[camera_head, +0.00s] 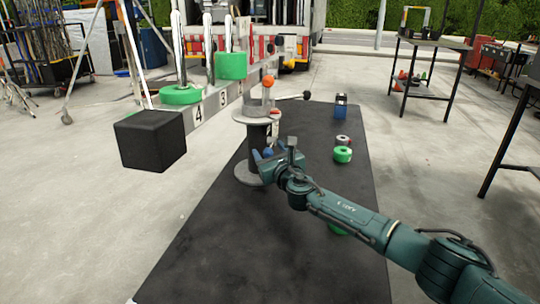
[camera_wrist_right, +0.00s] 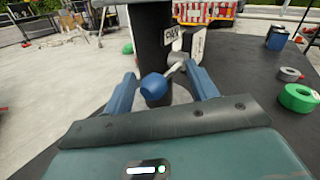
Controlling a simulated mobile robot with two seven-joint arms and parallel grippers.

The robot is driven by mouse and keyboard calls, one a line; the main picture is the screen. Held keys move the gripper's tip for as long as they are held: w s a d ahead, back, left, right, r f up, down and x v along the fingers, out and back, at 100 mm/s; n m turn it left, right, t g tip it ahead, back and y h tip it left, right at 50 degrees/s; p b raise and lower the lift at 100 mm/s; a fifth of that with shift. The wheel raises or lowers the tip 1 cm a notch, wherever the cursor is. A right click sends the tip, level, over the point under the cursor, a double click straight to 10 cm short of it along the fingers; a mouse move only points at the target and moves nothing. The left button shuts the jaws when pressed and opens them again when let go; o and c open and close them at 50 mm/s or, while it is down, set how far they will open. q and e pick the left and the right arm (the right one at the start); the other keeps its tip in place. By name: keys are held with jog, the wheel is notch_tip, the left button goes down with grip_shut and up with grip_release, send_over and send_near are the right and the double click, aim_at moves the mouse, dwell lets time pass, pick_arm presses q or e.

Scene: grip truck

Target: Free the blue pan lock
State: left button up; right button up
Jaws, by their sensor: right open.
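The blue pan lock is a round blue knob (camera_wrist_right: 153,87) on a short metal stem (camera_wrist_right: 174,69), low on a black column (camera_wrist_right: 152,35). In the head view, the knob (camera_head: 268,152) shows small beside the column (camera_head: 257,133), between grey round plates. My right gripper (camera_wrist_right: 162,86) is open, its blue fingers on either side of the knob. The knob is nearer the left finger in the wrist view; I cannot tell whether they touch. In the head view, my right gripper (camera_head: 267,156) is by the column's lower right side. My left gripper is not in view.
Green tape rolls (camera_head: 342,154) and a blue object (camera_head: 340,110) lie on the black mat (camera_head: 215,245) to the right. An orange knob (camera_head: 268,81) and a black handle (camera_head: 307,95) sit above. A numbered beam with a black box (camera_head: 150,139) hangs at left.

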grip_shut()
jog(key=shift+f+b, duration=0.25)
jog(key=shift+b, duration=0.25)
jog(key=shift+f+b, duration=0.3)
jog(key=shift+b, duration=0.5)
jog(key=t+b, duration=0.1)
jog(key=b, duration=0.2)
jog(key=shift+f+n, duration=0.25)
jog(key=shift+n, duration=0.15)
jog(key=b, duration=0.3)
jog(key=shift+f+n+t+y+b, duration=0.2)
jog(key=shift+n+t+y+b, duration=0.15)
jog(key=shift+n+t+y, duration=0.05)
pick_arm(q)
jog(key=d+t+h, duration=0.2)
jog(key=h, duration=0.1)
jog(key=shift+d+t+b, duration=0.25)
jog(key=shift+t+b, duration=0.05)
jog(key=shift+b, duration=0.1)
pick_arm(e)
jog(key=shift+r, duration=0.15)
